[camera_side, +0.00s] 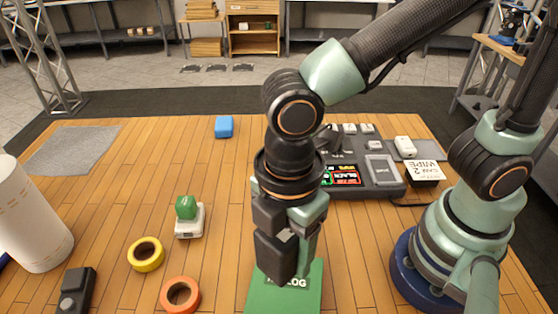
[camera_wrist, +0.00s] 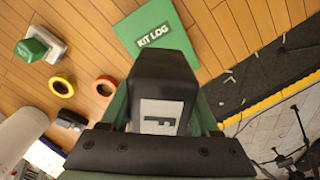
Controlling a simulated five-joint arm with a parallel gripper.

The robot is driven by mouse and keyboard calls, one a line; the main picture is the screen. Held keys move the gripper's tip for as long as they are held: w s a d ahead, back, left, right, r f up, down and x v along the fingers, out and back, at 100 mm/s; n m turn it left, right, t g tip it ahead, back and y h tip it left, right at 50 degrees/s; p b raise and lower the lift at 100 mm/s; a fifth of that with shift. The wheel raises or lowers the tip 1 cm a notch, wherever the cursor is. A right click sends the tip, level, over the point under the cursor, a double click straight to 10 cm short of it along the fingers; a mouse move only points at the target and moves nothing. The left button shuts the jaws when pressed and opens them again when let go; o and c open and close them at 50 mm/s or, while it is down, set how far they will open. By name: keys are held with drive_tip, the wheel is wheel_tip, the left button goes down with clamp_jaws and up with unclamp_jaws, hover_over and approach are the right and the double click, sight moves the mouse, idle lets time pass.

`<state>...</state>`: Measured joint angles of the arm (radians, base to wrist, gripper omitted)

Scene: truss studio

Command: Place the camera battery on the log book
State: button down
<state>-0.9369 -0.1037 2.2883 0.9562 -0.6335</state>
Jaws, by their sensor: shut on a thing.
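The camera battery, a black block with a pale grey label, is held in my gripper (camera_side: 290,240). It shows at the centre of the wrist view (camera_wrist: 163,72) and hangs below the wrist in the side view (camera_side: 274,256). The log book (camera_side: 264,296) is flat and green, marked "KIT LOG", at the front middle of the table. In the side view the battery and gripper cover part of the book. In the wrist view the log book (camera_wrist: 140,24) lies beyond the battery's end, partly hidden by it. The height gap between them is hard to judge.
A yellow tape roll (camera_side: 146,254), an orange tape roll (camera_side: 180,295) and a green block on a white base (camera_side: 189,222) lie left of the book. A white cylinder (camera_side: 35,225) stands far left. A dark control panel (camera_side: 372,178) lies behind right. A blue block (camera_side: 224,126) lies farther back.

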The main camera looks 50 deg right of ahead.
sight(285, 297)
wheel_tip(285, 297, down, 12)
drive_tip(key=shift+r, duration=0.15)
idle(0.4)
drive_tip(key=shift+c, duration=0.6)
unclamp_jaws()
